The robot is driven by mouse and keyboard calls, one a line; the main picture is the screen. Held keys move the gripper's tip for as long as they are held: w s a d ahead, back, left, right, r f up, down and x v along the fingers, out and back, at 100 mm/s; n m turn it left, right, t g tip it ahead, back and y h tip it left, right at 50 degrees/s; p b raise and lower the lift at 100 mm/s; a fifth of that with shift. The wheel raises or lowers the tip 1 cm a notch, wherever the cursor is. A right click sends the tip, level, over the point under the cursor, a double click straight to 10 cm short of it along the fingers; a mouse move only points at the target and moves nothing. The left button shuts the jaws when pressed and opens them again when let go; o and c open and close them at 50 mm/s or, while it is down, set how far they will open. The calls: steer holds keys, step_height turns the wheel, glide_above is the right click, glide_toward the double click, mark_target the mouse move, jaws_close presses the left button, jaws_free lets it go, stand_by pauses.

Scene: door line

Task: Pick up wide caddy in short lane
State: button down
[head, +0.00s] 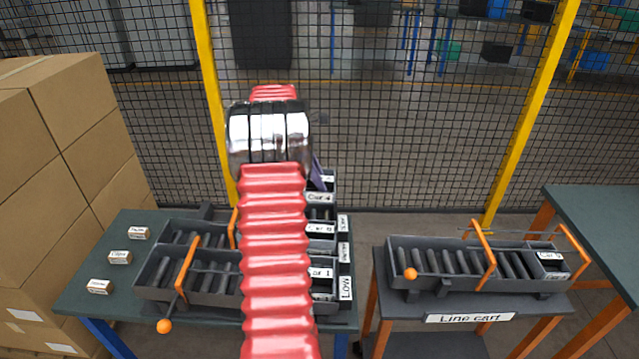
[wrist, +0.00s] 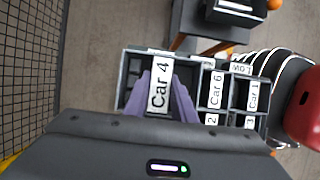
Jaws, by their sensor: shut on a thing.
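My gripper (wrist: 160,88) shows in the wrist view as two purple fingers on either side of a white label reading "Car 4". The fingers are shut on this dark Car 4 caddy (wrist: 132,66), which looks wider than the compartments beside it. In the head view my red arm hides most of the gripper. The Car 4 label (head: 319,197) shows just right of the arm, at the back of the left table's dark rack. I cannot tell whether the caddy is lifted clear. Compartments labelled Car 6 (wrist: 215,88) and Car 1 (wrist: 252,96) stand beside it.
Roller lanes with orange hoops (head: 186,262) lie on the left table (head: 95,285), with several small labelled blocks. The line cart (head: 470,318) at right carries another roller lane (head: 440,265). Cardboard boxes (head: 60,140) stand at left; a mesh fence (head: 400,130) runs behind.

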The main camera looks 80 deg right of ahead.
mark_target(324, 179)
steer(key=shift+r, duration=1.75)
